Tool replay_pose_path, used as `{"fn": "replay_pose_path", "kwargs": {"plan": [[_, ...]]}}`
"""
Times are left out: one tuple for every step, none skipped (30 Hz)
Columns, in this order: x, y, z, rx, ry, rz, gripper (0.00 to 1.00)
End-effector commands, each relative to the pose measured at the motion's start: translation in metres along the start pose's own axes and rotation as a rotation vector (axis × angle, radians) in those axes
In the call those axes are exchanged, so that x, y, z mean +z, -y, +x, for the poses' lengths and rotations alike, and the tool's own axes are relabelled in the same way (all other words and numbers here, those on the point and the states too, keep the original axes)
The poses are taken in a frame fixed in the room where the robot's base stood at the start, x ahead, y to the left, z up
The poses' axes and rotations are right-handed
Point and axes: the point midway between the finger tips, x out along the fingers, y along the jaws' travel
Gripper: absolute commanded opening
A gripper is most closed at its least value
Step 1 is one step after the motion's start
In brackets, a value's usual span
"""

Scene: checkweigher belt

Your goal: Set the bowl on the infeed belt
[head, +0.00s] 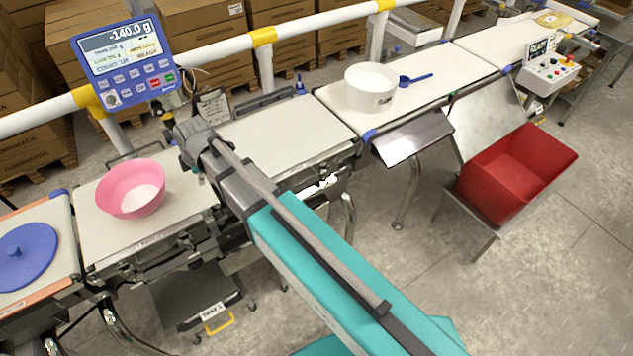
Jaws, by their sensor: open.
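The pink bowl (131,188) stands upright on a pale belt section (95,248) at the left in the head view. A label on that section's front edge is too small to read. My gripper (198,160) is at the end of my teal and grey arm, just right of the bowl and over the gap between this section and the middle belt section (290,135). It looks apart from the bowl. Its fingers are mostly hidden behind my wrist; it is open, with nothing seen in it.
A blue display (120,62) reads -140.0 g above the belt. A round blue lid (25,252) lies on the far left section. A white tub (370,88) and blue scoop (415,79) rest on the right belt. A red bin (515,170) stands right. The middle section looks clear.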

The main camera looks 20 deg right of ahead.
Motion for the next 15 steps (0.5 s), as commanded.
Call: {"fn": "replay_pose_path", "kwargs": {"plan": [[0.022, 0.011, -0.005, -0.011, 0.014, 0.1, 0.43], [0.034, 0.015, -0.007, -0.016, 0.023, 0.159, 0.43], [0.048, 0.022, -0.01, -0.025, 0.034, 0.239, 0.43], [0.059, 0.027, -0.012, -0.03, 0.043, 0.3, 0.43], [0.069, 0.032, -0.014, -0.035, 0.052, 0.358, 0.43], [0.083, 0.039, -0.018, -0.042, 0.064, 0.439, 0.43], [0.093, 0.044, -0.02, -0.046, 0.073, 0.499, 0.43], [0.103, 0.05, -0.022, -0.05, 0.082, 0.559, 0.43], [0.116, 0.057, -0.025, -0.056, 0.095, 0.64, 0.43], [0.125, 0.063, -0.028, -0.06, 0.105, 0.699, 0.43], [0.134, 0.069, -0.03, -0.062, 0.115, 0.76, 0.43], [0.146, 0.077, -0.034, -0.066, 0.129, 0.84, 0.43], [0.155, 0.084, -0.036, -0.069, 0.139, 0.9, 0.43], [0.163, 0.09, -0.039, -0.071, 0.15, 0.961, 0.43], [0.175, 0.099, -0.042, -0.073, 0.165, 1.041, 0.43]]}}
